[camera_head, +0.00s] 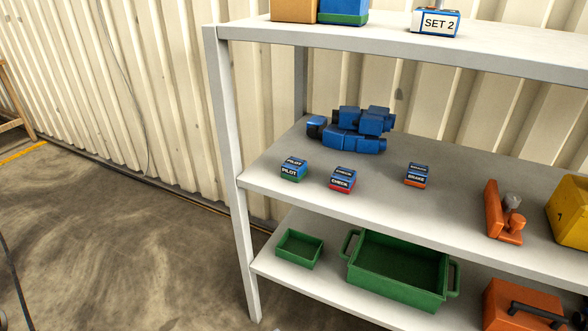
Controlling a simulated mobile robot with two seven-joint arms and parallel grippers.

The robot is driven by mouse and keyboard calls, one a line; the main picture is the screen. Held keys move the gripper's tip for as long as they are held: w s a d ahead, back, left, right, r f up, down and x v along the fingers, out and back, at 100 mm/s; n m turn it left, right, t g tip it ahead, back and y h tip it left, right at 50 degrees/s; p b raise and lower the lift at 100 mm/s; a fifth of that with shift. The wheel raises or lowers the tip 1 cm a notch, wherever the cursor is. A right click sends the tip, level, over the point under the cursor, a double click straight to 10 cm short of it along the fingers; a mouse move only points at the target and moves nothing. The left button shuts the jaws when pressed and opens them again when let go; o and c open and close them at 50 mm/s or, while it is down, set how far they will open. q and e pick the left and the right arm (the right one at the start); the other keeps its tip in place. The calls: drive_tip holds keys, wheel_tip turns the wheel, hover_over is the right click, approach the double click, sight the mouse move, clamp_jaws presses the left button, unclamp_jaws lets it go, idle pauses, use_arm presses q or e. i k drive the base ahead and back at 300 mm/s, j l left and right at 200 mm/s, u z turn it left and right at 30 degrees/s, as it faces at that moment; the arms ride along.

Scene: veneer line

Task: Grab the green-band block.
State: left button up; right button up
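The green-band block (293,169) is a small blue block labelled PILOT with a green band around its base. It sits upright on the middle shelf (270,195), near the left end and front edge. A similar blue block with a red band (342,180), labelled CHECK, stands to its right. A third blue block with an orange band (417,174) stands farther right; its label is too small to read surely. Neither of my grippers is in view.
Blue machine parts (352,130) lie behind the blocks. An orange hand plane (504,212) and a yellow case (570,210) stand at the right. Green trays (398,270) and an orange toolbox (522,305) occupy the lower shelf. The shelf's left post (232,170) borders open floor.

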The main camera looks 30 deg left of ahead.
sight(294, 169)
drive_tip(key=i+j, duration=0.15)
drive_tip(key=i+u, duration=0.15)
drive_tip(key=u, duration=0.25)
drive_tip(key=i+j+u, duration=0.1)
drive_tip(key=u, duration=0.3)
drive_tip(key=i+l, duration=0.05)
